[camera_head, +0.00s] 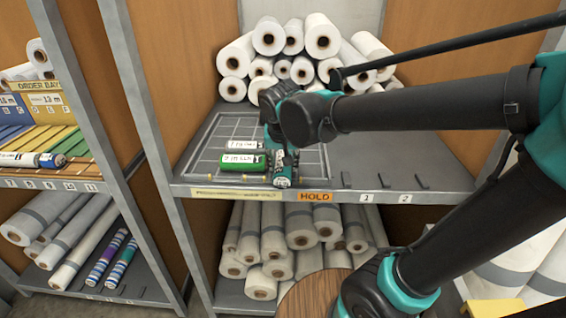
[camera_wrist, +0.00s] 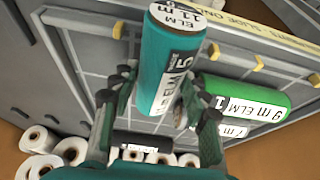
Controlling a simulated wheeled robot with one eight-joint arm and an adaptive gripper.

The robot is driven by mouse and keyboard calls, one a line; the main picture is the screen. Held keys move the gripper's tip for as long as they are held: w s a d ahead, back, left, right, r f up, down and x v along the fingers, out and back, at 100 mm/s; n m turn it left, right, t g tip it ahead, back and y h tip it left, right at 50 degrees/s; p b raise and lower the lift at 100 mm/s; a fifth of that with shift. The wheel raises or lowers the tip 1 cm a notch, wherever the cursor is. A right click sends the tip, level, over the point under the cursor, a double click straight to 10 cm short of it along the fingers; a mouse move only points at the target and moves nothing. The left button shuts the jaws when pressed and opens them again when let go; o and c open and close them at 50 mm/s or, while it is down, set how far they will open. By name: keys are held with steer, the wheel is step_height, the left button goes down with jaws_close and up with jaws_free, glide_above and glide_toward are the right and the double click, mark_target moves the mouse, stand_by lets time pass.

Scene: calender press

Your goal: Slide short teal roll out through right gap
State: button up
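The short teal roll (camera_wrist: 165,65), with a white label reading ELM 11 m, lies between my gripper's fingers (camera_wrist: 160,92) in the wrist view. Both fingers appear to press against its sides; the contact is partly hidden. In the head view, my gripper (camera_head: 282,155) is over the right part of the gridded tray (camera_head: 208,150). The teal roll's end (camera_head: 283,182) shows below it at the tray's front edge, left of the orange HOLD label. Most of the roll is hidden there. A short green roll (camera_head: 240,162) lies just to the left, with a white-grey roll (camera_head: 239,144) behind it.
Small yellow stops (camera_wrist: 214,51) stand along the front edge. Numbered shelf places (camera_head: 385,183) right of the HOLD label (camera_head: 315,197) are clear. White rolls (camera_head: 322,37) are stacked at the back. A grey upright (camera_head: 140,110) stands left of the tray.

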steer(key=o, duration=0.4)
steer(key=shift+o, duration=0.2)
steer(key=shift+r, duration=0.1)
steer(key=v, duration=1.2)
